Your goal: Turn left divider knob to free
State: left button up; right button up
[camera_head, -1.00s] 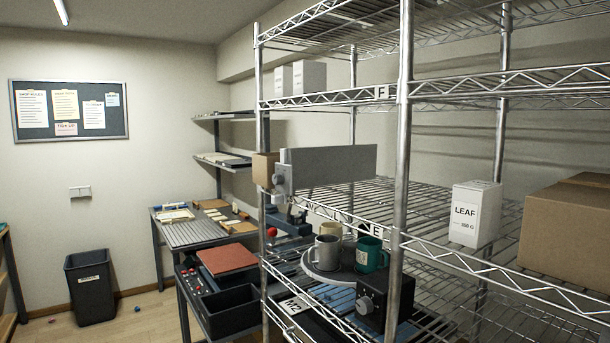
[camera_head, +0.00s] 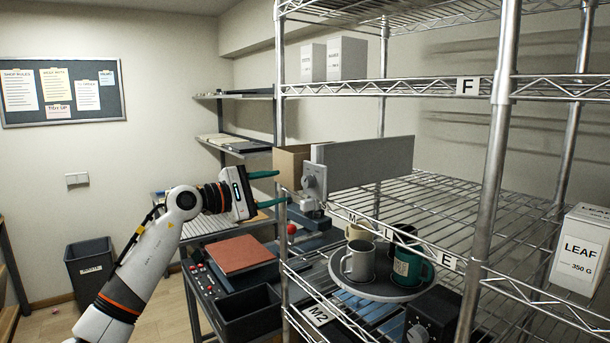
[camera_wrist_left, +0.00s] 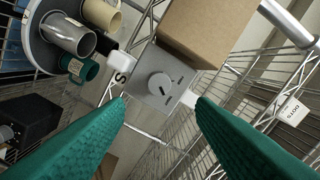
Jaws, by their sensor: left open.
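The left divider is a grey panel (camera_head: 365,162) standing on the wire shelf. At its near end is a grey plate with a round knob (camera_head: 310,182). In the left wrist view the knob (camera_wrist_left: 162,84) shows face-on, with a dark slanted mark and small marks on the plate beside it. My left gripper (camera_head: 282,188) has green fingers, spread apart, and points right at the knob from a short distance. In the left wrist view the open fingers (camera_wrist_left: 161,103) lie either side below the knob, with nothing between them. My right gripper is not in view.
A cardboard box (camera_head: 291,166) sits beside the knob plate. Below, a round tray (camera_head: 378,292) holds several mugs, including a grey one (camera_head: 357,261) and a green one (camera_head: 411,268). Shelf posts and wire edges stand close. A white LEAF box (camera_head: 581,250) is at right.

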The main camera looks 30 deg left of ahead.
aim_at(304, 183)
pick_arm(q)
jog(key=x, duration=0.2)
jog(key=p+x, duration=0.1)
jog(key=x, duration=0.1)
jog(key=p+x, duration=0.1)
jog(key=x, duration=0.1)
jog(key=shift+w+a+f, duration=0.1)
jog(key=shift+w+a, duration=0.15)
jog(key=shift+w, duration=0.2)
jog(key=shift+w+d+p, duration=0.4)
jog(key=shift+w+p, duration=0.05)
jog(key=shift+w, duration=0.1)
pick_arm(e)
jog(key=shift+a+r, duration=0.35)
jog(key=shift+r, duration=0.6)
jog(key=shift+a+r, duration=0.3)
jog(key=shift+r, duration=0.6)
pick_arm(q)
jog(key=shift+a+f, duration=0.1)
jog(key=shift+f, duration=0.05)
jog(key=shift+c, duration=0.3)
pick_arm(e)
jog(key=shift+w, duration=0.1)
pick_arm(q)
jog(key=c, duration=0.9)
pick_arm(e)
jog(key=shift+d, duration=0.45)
